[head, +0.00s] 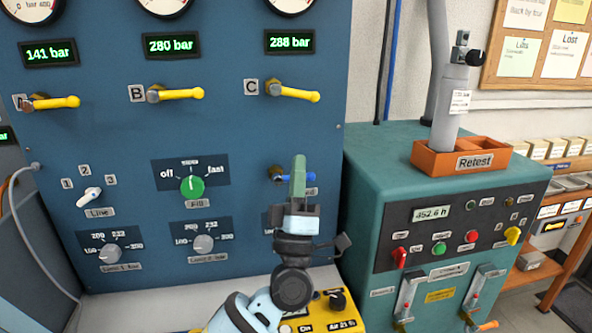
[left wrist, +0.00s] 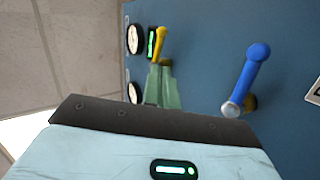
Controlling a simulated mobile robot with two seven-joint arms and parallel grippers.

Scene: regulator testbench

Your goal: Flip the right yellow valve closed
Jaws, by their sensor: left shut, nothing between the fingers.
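The right yellow valve (head: 293,91) is the lever beside label C on the blue panel; its handle points right and slightly down, nearly horizontal. In the left wrist view a yellow lever (left wrist: 162,45), apparently this valve, shows beyond the fingers. My left gripper (head: 298,164) is below this valve in the head view, its green fingers pointing up, shut and empty. My right gripper is not in view.
Yellow levers A (head: 55,102) and B (head: 178,94) are to the left. A blue-handled valve (head: 275,177), partly hidden by my gripper, also shows in the left wrist view (left wrist: 248,78). A green knob (head: 192,188) is left of my gripper.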

